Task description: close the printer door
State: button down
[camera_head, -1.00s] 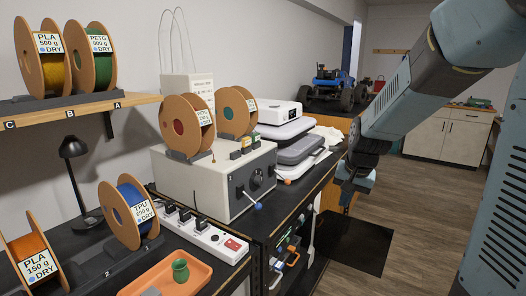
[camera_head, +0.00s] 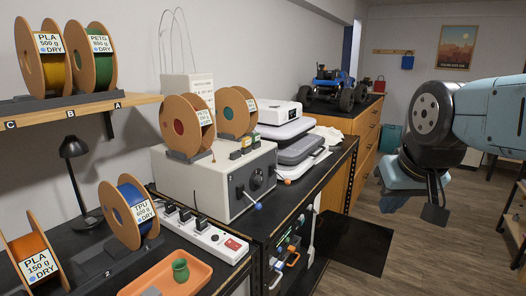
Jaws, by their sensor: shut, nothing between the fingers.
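I cannot make out a printer door for certain. Below the bench top, the dark front of the bench (camera_head: 262,262) has small coloured parts and handles on it, too small to tell. A narrow white upright piece (camera_head: 312,232) stands at the right end of that front; I cannot tell what it is. My gripper (camera_head: 434,214) hangs from my arm at the right, over the floor and clear of the bench. It is shut and holds nothing; its fingers are small and dark.
A beige box (camera_head: 210,185) with spools on top stands on the black bench, with grey cases (camera_head: 300,148) behind it. A power strip (camera_head: 205,237) and an orange tray (camera_head: 195,268) lie nearer. A black mat (camera_head: 350,243) lies on the open floor.

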aim_at(361, 245)
jog(key=z, duration=1.35)
jog(key=i, duration=5.4)
jog(key=u, duration=0.05)
